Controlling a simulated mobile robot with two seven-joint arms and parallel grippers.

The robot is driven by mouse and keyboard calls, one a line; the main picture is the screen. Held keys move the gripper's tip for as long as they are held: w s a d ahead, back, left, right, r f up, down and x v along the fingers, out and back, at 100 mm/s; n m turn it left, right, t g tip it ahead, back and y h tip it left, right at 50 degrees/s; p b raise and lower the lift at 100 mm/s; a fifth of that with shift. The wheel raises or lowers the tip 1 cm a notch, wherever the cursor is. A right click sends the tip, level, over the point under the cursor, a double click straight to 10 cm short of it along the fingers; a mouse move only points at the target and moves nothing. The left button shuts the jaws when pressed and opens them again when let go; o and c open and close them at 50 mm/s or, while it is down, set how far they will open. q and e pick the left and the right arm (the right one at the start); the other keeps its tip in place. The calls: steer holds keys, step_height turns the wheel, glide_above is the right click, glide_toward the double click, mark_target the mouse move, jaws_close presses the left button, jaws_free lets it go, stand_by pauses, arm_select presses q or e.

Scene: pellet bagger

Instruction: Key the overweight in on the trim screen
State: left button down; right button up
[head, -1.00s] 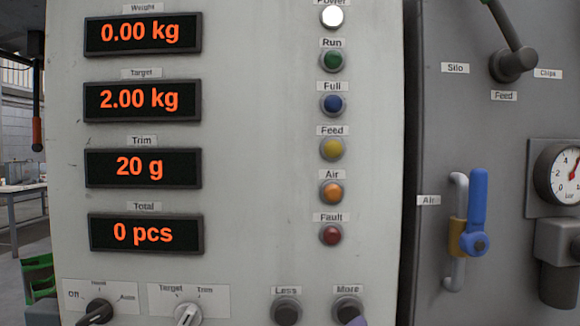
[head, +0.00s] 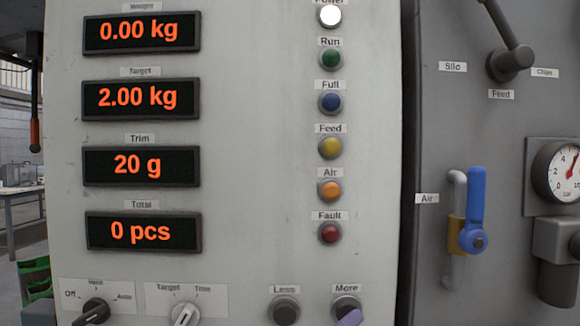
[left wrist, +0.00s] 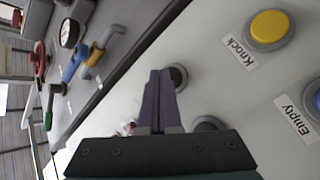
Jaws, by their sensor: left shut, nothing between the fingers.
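The trim screen (head: 140,166) reads 20 g in orange digits, below the target screen (head: 141,98) at 2.00 kg. The Target/Trim selector (head: 185,314) has its pale pointer tilted up and right towards Trim. The dark Less button (head: 284,310) and More button (head: 346,305) sit at the bottom of the panel. My left gripper (head: 350,319) shows as a purple fingertip at the lower edge of More. In the left wrist view its fingers (left wrist: 160,74) are shut and empty, tips beside the More button (left wrist: 179,75); contact cannot be told. My right gripper is not in view.
The weight screen (head: 141,32) reads 0.00 kg and the total screen (head: 142,231) 0 pcs. The white power lamp (head: 330,15) is bright. A blue air valve handle (head: 477,208) stands out at the right. The yellow Knock button (left wrist: 269,26) is near my left gripper.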

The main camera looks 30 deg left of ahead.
arm_select(q)
steer(key=shift+w+a, duration=0.1)
stand_by(0.3)
steer(key=shift+s+d+p, duration=0.4)
steer(key=shift+s+d, duration=0.05)
steer(key=shift+s, duration=0.2)
steer(key=s+d+p, duration=0.2)
steer(key=s+d, duration=0.1)
steer(key=s, duration=0.2)
steer(key=shift+d+p, duration=0.2)
steer(key=shift+p, duration=0.15)
stand_by(1.9)
